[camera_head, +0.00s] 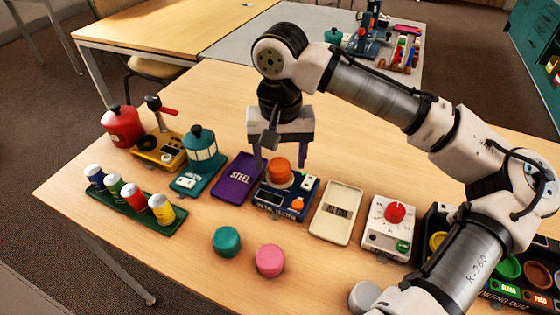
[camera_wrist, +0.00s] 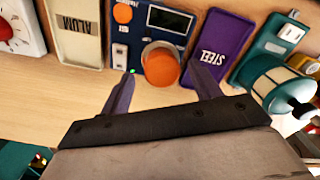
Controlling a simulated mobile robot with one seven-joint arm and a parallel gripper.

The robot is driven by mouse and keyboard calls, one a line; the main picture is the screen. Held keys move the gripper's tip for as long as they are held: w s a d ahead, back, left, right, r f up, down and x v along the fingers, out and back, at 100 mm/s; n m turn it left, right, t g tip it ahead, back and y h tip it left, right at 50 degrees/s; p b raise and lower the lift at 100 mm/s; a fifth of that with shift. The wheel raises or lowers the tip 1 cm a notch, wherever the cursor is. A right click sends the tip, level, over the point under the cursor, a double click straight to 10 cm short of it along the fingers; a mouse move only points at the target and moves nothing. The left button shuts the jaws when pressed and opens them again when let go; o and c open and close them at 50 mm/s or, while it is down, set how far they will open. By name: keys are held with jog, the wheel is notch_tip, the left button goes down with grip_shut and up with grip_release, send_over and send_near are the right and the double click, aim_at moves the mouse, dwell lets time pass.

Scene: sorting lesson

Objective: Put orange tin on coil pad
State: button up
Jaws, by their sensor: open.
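The orange tin (camera_head: 279,170) stands upright on the blue device (camera_head: 270,208), on its back part; it also shows in the wrist view (camera_wrist: 161,70). The device has a dark display and an orange knob (camera_head: 298,203). I take its spot under the tin to be the coil pad, but the tin hides it. My gripper (camera_head: 280,160) points down over the tin with its jaws open. In the wrist view the fingers (camera_wrist: 163,78) are spread, with the tin between their tips and a gap on each side. I cannot tell the exact height of the fingertips.
A purple STEEL tray (camera_head: 237,177) and a cream ALUM tray (camera_head: 336,212) flank the device closely. Teal (camera_head: 226,241) and pink (camera_head: 269,260) tins stand in front. A white box with a red dial (camera_head: 390,226) is to the right, a teal lantern-like device (camera_head: 200,160) to the left.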

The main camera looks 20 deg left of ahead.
aim_at(280, 165)
notch_tip(280, 165, up, 10)
jog(key=p, duration=0.1)
